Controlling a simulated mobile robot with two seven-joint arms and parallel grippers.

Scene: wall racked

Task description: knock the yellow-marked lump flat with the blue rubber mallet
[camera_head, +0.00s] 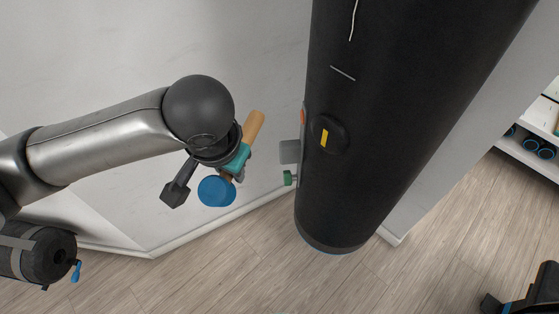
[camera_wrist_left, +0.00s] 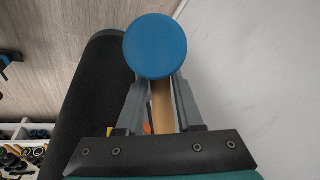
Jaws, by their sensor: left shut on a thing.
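The lump (camera_head: 329,133) is a dark rounded bump with a yellow stripe, on the side of a large black cylinder (camera_head: 395,110). The blue rubber mallet has a round blue head (camera_head: 216,191) and a wooden handle (camera_head: 254,127). My left gripper (camera_head: 233,174) is shut on the handle, left of the cylinder and apart from the lump. In the left wrist view the mallet's blue head (camera_wrist_left: 155,46) faces the camera and hides part of the fingers. A bit of yellow shows beside the gripper there. My right gripper is not in view.
A grey block (camera_head: 290,152) and a green knob (camera_head: 289,178) stick out at the cylinder's left side. A strapped dark roll (camera_head: 40,252) is at lower left, a black-and-blue object (camera_head: 535,293) at lower right. Shelves (camera_head: 535,150) stand right. A pale wall lies behind my arm.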

